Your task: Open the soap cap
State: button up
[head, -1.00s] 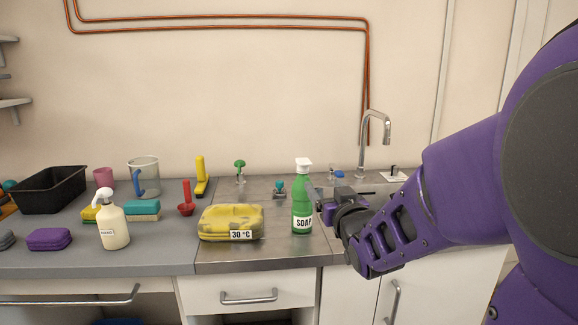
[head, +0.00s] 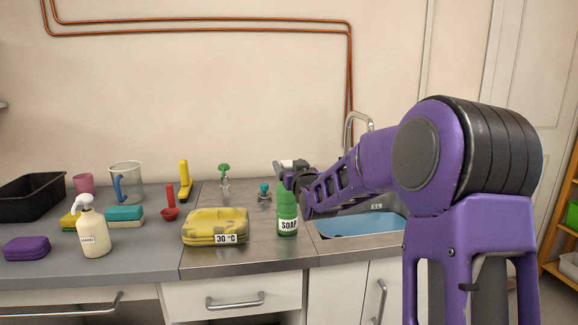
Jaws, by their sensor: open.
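The green soap bottle (head: 287,212), labelled SOAP, stands upright on the metal counter near its front edge. My gripper (head: 289,172) is open at the top of the bottle, reaching in from the right. A pale grey-white shape (head: 292,164) shows at the bottle's top, among the gripper parts. I cannot tell how much of it is the white soap cap and how much is gripper. Contact between the jaws and the cap cannot be made out.
A stained yellow case (head: 215,224) marked 30 °C lies left of the bottle. A cream pump bottle (head: 93,230) stands farther left. Small valves with green (head: 224,168) and teal (head: 264,187) knobs stand behind. A blue sink basin (head: 355,224) and tap (head: 357,122) are to the right.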

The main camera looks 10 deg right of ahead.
jog(key=shift+w, duration=0.25)
grip_shut()
dwell(0.3)
